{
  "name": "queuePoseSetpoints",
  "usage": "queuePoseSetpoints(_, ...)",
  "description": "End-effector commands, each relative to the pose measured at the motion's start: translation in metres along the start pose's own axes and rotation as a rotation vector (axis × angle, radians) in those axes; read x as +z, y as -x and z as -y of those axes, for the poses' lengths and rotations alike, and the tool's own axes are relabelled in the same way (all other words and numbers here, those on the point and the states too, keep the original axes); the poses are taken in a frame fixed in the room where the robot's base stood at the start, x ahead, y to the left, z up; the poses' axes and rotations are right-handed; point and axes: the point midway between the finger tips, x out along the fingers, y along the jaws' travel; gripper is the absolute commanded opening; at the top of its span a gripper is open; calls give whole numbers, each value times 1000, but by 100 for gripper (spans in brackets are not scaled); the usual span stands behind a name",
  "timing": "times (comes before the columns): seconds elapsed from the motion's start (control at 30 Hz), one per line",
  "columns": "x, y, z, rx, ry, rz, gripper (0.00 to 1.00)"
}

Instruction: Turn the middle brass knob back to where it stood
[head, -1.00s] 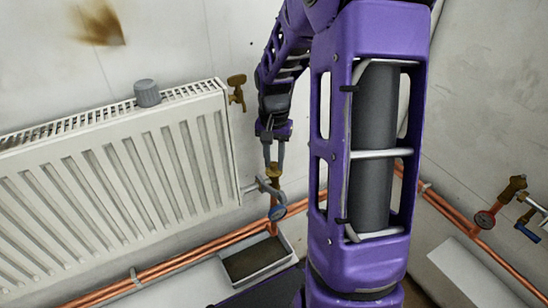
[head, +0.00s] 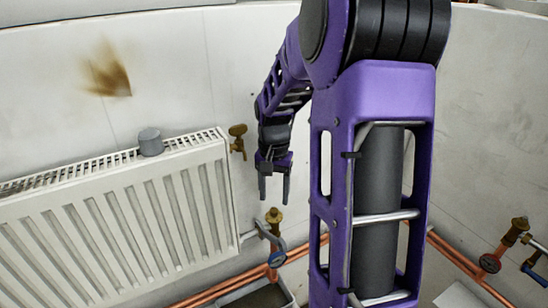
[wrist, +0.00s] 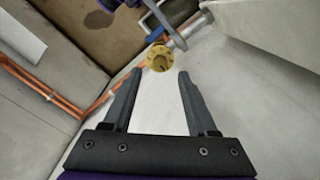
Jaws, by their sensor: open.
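The brass knob (head: 273,215) stands on the valve at the radiator's lower right corner, between the other two brass fittings in the head view. In the wrist view it shows as a round, ridged brass cap (wrist: 160,57) just beyond the fingertips, between their lines. My gripper (head: 275,196) is open and empty, pointing down just above the knob, with a small gap to it. Both fingers show apart in the wrist view (wrist: 159,75). I cannot read the knob's turn angle.
The white radiator (head: 115,215) is left of my gripper, with a grey cap (head: 150,142) on top. A brass fitting (head: 237,132) is at its upper right. Another brass valve (head: 514,232) is far right.

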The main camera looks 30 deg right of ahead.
Motion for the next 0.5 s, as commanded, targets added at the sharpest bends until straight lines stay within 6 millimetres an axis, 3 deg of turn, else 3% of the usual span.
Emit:
queuePoseSetpoints(0.03,-1,17,0,-2,0,-6,58)
queuePoseSetpoints(0.2,-1,59,1,-2,1,-5,58)
queuePoseSetpoints(0.5,0,117,0,-1,1,-3,58)
